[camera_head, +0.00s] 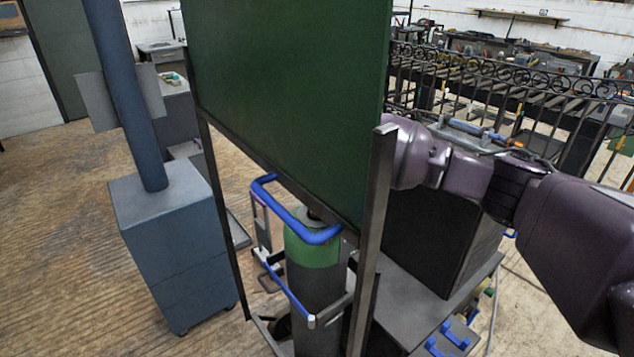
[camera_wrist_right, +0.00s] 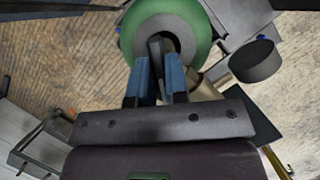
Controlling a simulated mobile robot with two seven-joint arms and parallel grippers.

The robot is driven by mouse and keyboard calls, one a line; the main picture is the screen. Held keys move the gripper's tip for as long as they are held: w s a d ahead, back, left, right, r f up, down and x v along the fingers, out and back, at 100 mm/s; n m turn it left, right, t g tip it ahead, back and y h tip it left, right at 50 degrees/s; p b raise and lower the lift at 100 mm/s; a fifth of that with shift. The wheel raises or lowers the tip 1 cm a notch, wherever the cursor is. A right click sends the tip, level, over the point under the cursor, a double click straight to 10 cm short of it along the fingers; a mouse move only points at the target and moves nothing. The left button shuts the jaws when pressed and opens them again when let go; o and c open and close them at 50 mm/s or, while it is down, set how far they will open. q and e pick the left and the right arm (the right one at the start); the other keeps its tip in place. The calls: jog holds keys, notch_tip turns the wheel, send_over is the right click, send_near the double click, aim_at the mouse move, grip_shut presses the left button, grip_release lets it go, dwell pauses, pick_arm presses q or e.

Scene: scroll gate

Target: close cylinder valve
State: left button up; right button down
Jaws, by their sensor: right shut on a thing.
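The gas cylinder (camera_head: 312,252) stands upright in a frame, with a green shoulder and a dark grey body. Its top is partly hidden behind a blue bar and a large green panel in the head view. In the right wrist view the cylinder's green shoulder (camera_wrist_right: 197,28) shows as a ring below my gripper. My right gripper (camera_wrist_right: 158,64) has its blue fingers close together on the dark valve (camera_wrist_right: 155,46) at the cylinder's middle. In the head view my right arm passes behind the green panel, which hides its gripper. My left gripper is not in view.
The green panel (camera_head: 285,90) and its dark upright post (camera_head: 372,235) stand between the camera and my right gripper. A blue bar (camera_head: 296,224) curves around the cylinder top. A blue-grey cabinet (camera_head: 175,250) with a column stands left. Wooden floor is free at far left.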

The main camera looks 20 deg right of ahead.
jog(key=m+h, duration=0.1)
jog(key=m, duration=0.1)
jog(key=shift+a+m, duration=0.1)
jog(key=shift+m, duration=0.3)
jog(key=m+g+h, duration=0.1)
jog(key=m, duration=0.2)
jog(key=shift+m, duration=0.3)
jog(key=m+g+h, duration=0.1)
jog(key=m, duration=0.2)
jog(key=shift+w+r, duration=0.1)
jog(key=shift+m+g, duration=0.4)
jog(key=shift+m, duration=0.2)
jog(key=c, duration=1.1)
grip_release()
